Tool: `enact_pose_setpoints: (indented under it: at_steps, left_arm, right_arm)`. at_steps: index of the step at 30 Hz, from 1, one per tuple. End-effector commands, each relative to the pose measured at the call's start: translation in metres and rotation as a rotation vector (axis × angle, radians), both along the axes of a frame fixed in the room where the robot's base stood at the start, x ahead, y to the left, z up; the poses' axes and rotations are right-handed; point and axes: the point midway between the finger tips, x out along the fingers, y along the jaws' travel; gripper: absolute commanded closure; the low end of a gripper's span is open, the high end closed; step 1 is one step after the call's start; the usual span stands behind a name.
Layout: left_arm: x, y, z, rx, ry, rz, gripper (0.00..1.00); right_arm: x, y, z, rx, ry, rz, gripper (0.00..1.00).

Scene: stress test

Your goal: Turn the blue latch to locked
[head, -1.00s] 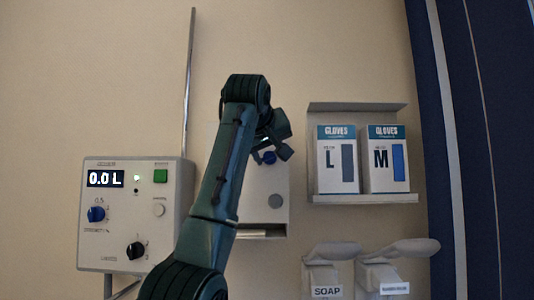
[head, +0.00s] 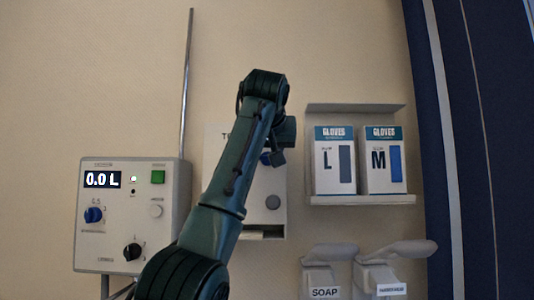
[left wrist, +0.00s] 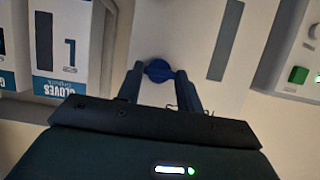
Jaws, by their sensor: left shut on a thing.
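The blue latch (head: 265,158) is a small round knob on the front of a pale wall dispenser (head: 218,145), partly hidden behind my left arm in the head view. In the left wrist view the latch (left wrist: 159,70) shows between the fingertips of my left gripper (left wrist: 159,78), one finger on each side. My left gripper (head: 277,154) is shut on the latch. The latch's exact angle and any markings around it are hidden or too small to read. My right gripper is in neither view.
A control box (head: 122,222) with a display, knobs and a green button is at the left. A shelf with two glove boxes (head: 335,160) is close at the right. Soap dispensers (head: 325,272) are below it. A metal pole (head: 186,90) stands behind.

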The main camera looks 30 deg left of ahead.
Motion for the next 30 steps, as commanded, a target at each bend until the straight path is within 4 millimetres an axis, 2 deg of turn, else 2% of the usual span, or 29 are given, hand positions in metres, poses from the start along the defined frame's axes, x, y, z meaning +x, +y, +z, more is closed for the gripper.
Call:
enact_pose_setpoints:
  at_steps: [6, 7, 15, 23, 26, 30]
  left_arm:
    - [0.0, 0.0, 0.0, 0.003, 0.001, 0.0, 0.87]
    - [0.0, 0.0, 0.0, 0.002, 0.001, 0.0, 0.63]
    - [0.0, 0.0, 0.0, 0.001, 0.0, 0.0, 0.42]
    - [-0.001, -0.001, 0.001, 0.0, -0.001, -0.001, 0.42]
    - [-0.009, -0.005, 0.003, 0.0, -0.003, -0.001, 0.42]
    - [-0.03, -0.016, 0.012, 0.0, -0.006, -0.003, 0.42]
  right_arm:
    - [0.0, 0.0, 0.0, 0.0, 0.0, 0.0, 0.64]
    - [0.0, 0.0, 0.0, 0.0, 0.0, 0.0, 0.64]
    - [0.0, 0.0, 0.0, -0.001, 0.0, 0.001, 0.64]
    - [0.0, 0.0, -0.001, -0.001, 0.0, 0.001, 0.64]
    - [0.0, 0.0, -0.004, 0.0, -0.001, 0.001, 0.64]
    - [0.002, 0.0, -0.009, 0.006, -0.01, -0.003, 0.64]
